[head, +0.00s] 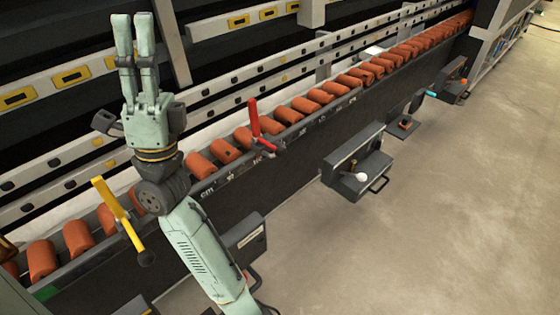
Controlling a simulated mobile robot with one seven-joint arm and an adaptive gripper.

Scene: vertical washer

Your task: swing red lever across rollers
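The red lever (254,120) stands nearly upright at the near edge of the roller line, on a red and dark base. My gripper (133,18) is at the upper left, with its two pale green fingers pointing up in the picture. The fingers lie side by side with almost no gap, and nothing shows between them. The gripper is well to the left of the red lever and apart from it. The orange rollers (307,104) run in a row behind the lever, from lower left to upper right. My arm hides some of them.
A yellow lever (115,210) stands close to my arm at the left. A dark control box (357,168) with a white knob and handle juts out from the machine's front. Perforated pale rails (232,80) run behind the rollers. The concrete floor at the right is clear.

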